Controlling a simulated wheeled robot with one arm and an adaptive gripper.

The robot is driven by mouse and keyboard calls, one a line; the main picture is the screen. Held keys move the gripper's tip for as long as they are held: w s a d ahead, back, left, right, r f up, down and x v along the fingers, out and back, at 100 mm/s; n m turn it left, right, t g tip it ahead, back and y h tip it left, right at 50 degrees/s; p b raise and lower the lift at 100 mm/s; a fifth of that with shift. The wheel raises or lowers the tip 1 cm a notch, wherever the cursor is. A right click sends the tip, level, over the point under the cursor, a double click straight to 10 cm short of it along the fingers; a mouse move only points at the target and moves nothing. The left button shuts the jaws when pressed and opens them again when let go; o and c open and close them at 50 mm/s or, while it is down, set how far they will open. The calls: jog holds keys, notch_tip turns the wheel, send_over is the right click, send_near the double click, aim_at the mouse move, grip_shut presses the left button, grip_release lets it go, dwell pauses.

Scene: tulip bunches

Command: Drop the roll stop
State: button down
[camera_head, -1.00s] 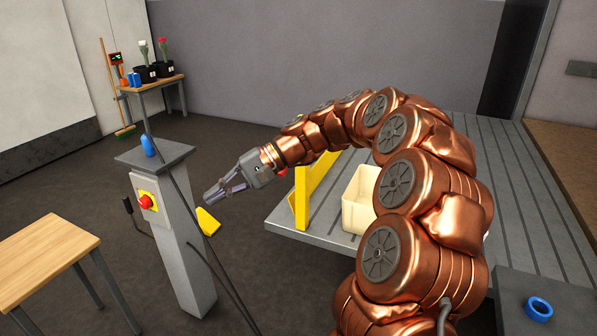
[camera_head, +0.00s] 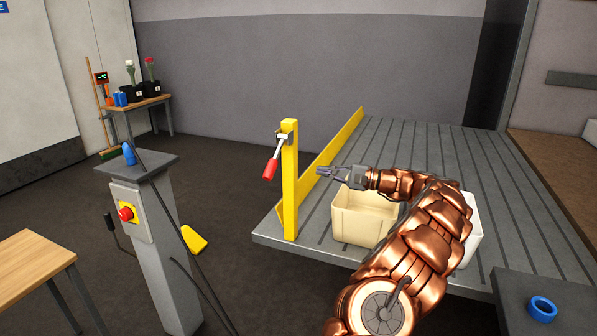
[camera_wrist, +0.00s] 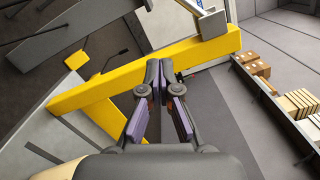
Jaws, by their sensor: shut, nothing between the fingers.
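A yellow stop (camera_head: 333,152) runs along the left edge of the grooved grey table, standing upright. A tall yellow post (camera_head: 290,185) is at its near end. A lever with a red handle (camera_head: 270,169) hangs from the post's top, slanting down to the left. My gripper (camera_head: 320,171) is over the table, right of the post and apart from the lever, pointing left. Its fingers are together and empty.
A cream bin (camera_head: 365,222) stands on the table (camera_head: 440,150) below my gripper, with a white bin (camera_head: 472,240) partly hidden behind my arm. A grey pedestal (camera_head: 160,240) with a red button stands left. A yellow wedge (camera_head: 194,239) lies on the floor between.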

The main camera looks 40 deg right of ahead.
jog(key=x, duration=0.9)
jog(key=shift+w+a, duration=0.25)
jog(key=shift+a, duration=0.05)
jog(key=shift+s+a+r, duration=0.2)
jog(key=shift+a+r, duration=0.05)
jog(key=shift+a, duration=0.3)
jog(key=shift+s+a+r, duration=0.2)
jog(key=shift+s+a, duration=0.05)
jog(key=shift+a, duration=0.35)
jog(key=shift+s+a+r, duration=0.2)
jog(key=shift+a+r, duration=0.05)
jog(key=shift+a, duration=0.3)
jog(key=shift+a+r, duration=0.1)
jog(key=shift+r, duration=0.05)
